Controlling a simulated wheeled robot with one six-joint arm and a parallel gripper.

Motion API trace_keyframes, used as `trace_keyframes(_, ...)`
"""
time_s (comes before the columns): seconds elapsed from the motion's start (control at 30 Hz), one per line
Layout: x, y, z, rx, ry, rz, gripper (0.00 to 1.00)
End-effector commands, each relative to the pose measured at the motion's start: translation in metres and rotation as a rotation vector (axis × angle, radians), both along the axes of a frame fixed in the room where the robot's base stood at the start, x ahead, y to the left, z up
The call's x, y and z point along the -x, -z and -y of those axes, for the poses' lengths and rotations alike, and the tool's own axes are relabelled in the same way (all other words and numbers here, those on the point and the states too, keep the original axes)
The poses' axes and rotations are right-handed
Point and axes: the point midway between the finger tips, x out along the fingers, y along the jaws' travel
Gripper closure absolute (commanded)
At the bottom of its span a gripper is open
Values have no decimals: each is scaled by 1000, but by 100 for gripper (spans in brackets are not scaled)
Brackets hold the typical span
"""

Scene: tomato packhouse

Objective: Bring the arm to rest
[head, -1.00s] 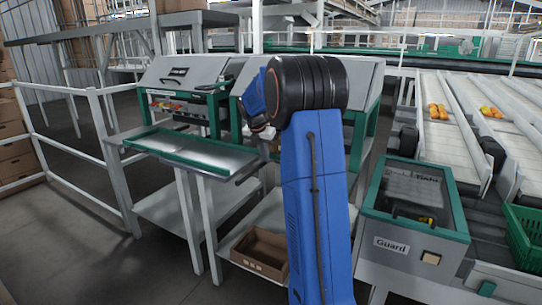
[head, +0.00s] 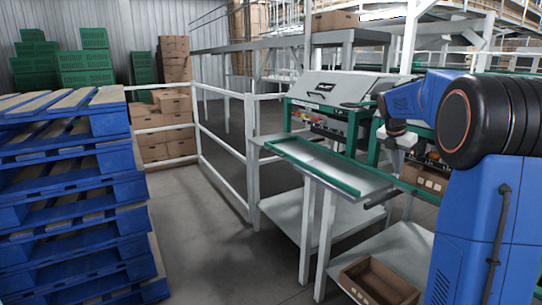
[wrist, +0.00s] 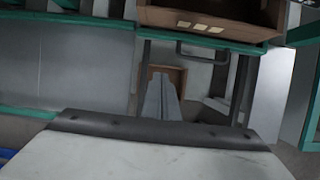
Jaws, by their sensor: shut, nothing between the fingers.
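My blue arm stands at the right of the head view, bent at its black joint, with its far end over the workbench. In the wrist view my gripper (wrist: 160,100) shows as two grey fingers pressed together, with nothing between them. Its pale body fills the bottom of that view. The fingers point down past the bench parts towards a brown open box below (wrist: 180,76). I cannot make out the fingers clearly in the head view.
A green-edged metal tray table (head: 330,170) stands beside my arm. A cardboard box (head: 425,177) sits close under the arm's end; another (head: 378,283) lies on the lower shelf. Stacked blue pallets (head: 75,215) fill the left. A white railing (head: 222,140) borders open grey floor.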

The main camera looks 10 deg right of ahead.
Motion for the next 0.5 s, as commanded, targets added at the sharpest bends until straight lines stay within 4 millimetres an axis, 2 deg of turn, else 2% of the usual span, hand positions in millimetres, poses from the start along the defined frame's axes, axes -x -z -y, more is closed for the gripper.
trace_keyframes(0.17,24,-10,-32,-35,106,67,100)
trace_keyframes(0.5,113,-20,-125,-188,498,262,100)
